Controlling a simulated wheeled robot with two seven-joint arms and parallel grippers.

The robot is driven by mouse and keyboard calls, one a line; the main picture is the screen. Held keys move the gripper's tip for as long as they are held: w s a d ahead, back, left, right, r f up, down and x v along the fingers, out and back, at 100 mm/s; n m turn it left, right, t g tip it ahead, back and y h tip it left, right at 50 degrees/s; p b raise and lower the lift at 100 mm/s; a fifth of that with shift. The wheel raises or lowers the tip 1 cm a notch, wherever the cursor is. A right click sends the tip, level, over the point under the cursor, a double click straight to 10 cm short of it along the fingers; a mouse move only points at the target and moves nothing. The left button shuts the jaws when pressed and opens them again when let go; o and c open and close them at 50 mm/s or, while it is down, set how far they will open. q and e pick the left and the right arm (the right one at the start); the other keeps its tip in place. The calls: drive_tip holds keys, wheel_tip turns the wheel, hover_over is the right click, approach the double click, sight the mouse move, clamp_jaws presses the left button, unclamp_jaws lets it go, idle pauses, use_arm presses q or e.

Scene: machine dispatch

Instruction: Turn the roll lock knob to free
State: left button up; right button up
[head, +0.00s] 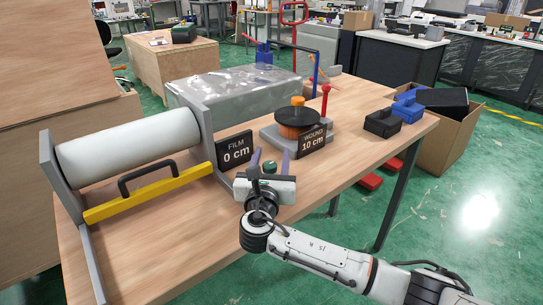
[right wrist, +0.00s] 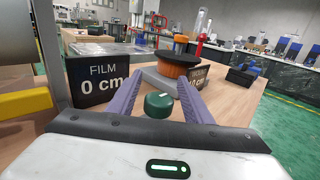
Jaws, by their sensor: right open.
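The green round knob (head: 269,168) sits low by the table edge side of the film stand, between the fingers of my right gripper (head: 270,157). In the right wrist view the knob (right wrist: 159,104) shows a pale mark on top; its exact setting is too small to tell. My right gripper (right wrist: 160,92) is open, its two purple fingers on either side of the knob with gaps, apart from it. The white film roll (head: 128,146) lies in a grey stand at the left. My left gripper is not in view.
A yellow bar with a black handle (head: 150,193) lies before the roll. A FILM 0 cm sign (head: 234,150) stands behind the knob.

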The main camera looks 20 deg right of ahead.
drive_tip(key=shift+w+d, duration=0.1)
drive_tip(key=shift+w, duration=0.1)
drive_tip(key=c, duration=1.1)
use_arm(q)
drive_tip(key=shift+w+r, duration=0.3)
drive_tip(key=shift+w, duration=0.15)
use_arm(e)
drive_tip(key=shift+o, duration=0.2)
